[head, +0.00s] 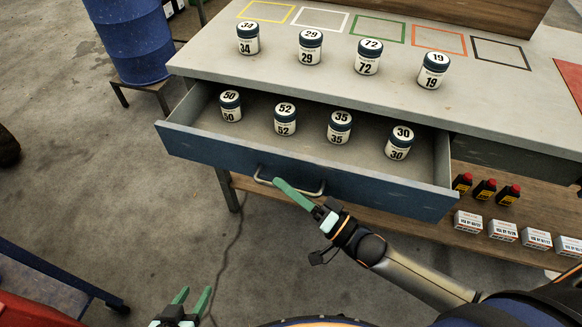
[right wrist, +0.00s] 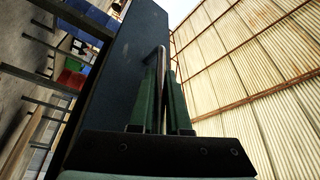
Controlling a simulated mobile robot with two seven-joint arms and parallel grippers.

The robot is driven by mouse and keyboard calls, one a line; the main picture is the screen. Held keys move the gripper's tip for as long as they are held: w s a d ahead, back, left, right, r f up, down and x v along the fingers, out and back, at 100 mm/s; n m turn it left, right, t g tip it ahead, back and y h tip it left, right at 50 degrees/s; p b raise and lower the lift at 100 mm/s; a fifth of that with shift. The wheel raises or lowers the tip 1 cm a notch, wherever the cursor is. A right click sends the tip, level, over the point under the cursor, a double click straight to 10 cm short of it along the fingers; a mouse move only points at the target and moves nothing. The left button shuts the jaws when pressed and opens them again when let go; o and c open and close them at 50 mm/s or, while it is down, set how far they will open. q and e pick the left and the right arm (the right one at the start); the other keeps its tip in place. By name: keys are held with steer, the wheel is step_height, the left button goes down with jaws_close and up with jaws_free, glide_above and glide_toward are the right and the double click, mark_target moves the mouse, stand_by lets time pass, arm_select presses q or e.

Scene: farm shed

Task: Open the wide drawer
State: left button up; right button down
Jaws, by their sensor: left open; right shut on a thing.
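The wide drawer (head: 300,168) has a dark blue front and is pulled well out from under the grey workbench top (head: 480,105). Several white jars with dark lids, numbered 50, 52, 35 and 30, stand upright in it. My right gripper (head: 280,184) is at the metal bar handle (head: 318,190) on the drawer front. In the right wrist view its green fingers (right wrist: 163,95) are shut around the handle bar (right wrist: 162,62). My left gripper (head: 195,299) is open and empty at the bottom of the head view, over the floor, apart from the drawer.
Several numbered jars (head: 311,47) stand on the bench top near coloured outlines. Red-capped bottles (head: 484,188) and small white boxes (head: 503,231) sit on a lower shelf at the right. A blue barrel (head: 133,40) stands at the upper left.

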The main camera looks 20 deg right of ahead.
arm_select(q)
steer(key=r+p, duration=0.2)
steer(key=shift+d+r+p, duration=0.25)
steer(key=shift+r+p, duration=0.05)
steer(key=shift+p, duration=0.1)
arm_select(e)
steer(key=s+a, duration=0.6)
steer(key=s, duration=0.3)
arm_select(q)
steer(key=shift+w, duration=0.1)
steer(key=shift+r, duration=0.1)
arm_select(e)
steer(key=c, duration=0.9)
jaws_free()
